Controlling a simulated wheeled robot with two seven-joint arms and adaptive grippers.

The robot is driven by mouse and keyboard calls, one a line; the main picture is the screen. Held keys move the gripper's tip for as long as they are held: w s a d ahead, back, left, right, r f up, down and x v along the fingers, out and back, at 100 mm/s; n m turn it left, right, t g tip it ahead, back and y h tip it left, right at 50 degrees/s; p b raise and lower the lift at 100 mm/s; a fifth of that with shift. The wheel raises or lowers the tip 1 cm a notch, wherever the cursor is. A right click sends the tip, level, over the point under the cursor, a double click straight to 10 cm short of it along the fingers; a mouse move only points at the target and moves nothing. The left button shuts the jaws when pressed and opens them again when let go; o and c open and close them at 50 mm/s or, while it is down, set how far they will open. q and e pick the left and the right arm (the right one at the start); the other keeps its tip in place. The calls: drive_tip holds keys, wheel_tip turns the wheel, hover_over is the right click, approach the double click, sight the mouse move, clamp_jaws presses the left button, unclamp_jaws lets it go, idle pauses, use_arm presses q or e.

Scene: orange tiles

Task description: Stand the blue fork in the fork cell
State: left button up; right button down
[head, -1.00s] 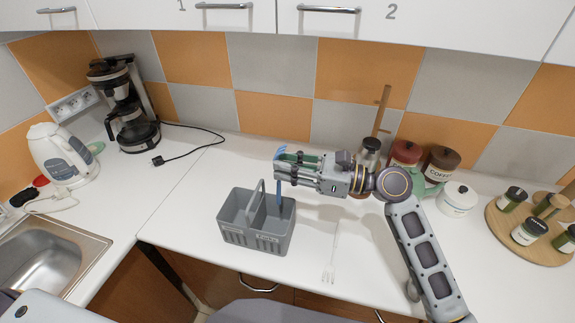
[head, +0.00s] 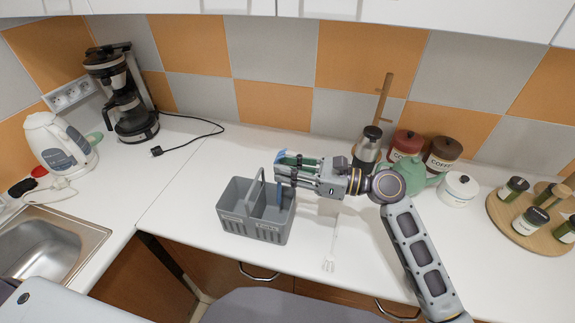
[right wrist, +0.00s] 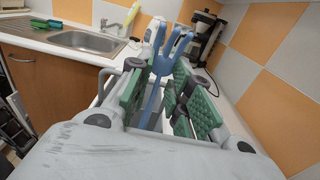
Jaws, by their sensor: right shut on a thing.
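The blue fork (head: 281,155) is upright with its tines up. It also shows between the finger pads in the right wrist view (right wrist: 163,65). My right gripper (head: 284,171) is shut on it, just above the right side of the grey cutlery caddy (head: 237,226). The fork's handle reaches down into the caddy's right compartment, on the side whose front label seems to read "Forks" (head: 267,228). Its lower end is hidden by the caddy wall, so I cannot tell whether it touches the bottom. My left gripper is out of view.
A white fork (head: 330,262) lies on the counter right of the caddy. Behind my right arm stand a steel-and-dark jar (head: 368,147), a green teapot (head: 412,177) and canisters (head: 407,146). A coffee maker (head: 128,95) stands at the back left. The counter left of the caddy is clear.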

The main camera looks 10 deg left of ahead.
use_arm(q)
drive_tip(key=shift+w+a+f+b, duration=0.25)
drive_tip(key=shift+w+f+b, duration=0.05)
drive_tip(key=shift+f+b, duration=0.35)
use_arm(e)
wheel_tip(320, 180, down, 4)
drive_tip(key=shift+f, duration=0.2)
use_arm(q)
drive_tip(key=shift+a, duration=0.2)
use_arm(e)
drive_tip(key=c, duration=1.2)
unclamp_jaws()
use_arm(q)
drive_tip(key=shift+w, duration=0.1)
use_arm(e)
drive_tip(key=shift+d, duration=0.15)
drive_tip(key=d, duration=1.1)
drive_tip(key=shift+s+d, duration=0.2)
drive_tip(key=shift+d, duration=0.15)
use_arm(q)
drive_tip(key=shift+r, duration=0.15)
use_arm(e)
drive_tip(key=shift+r, duration=0.15)
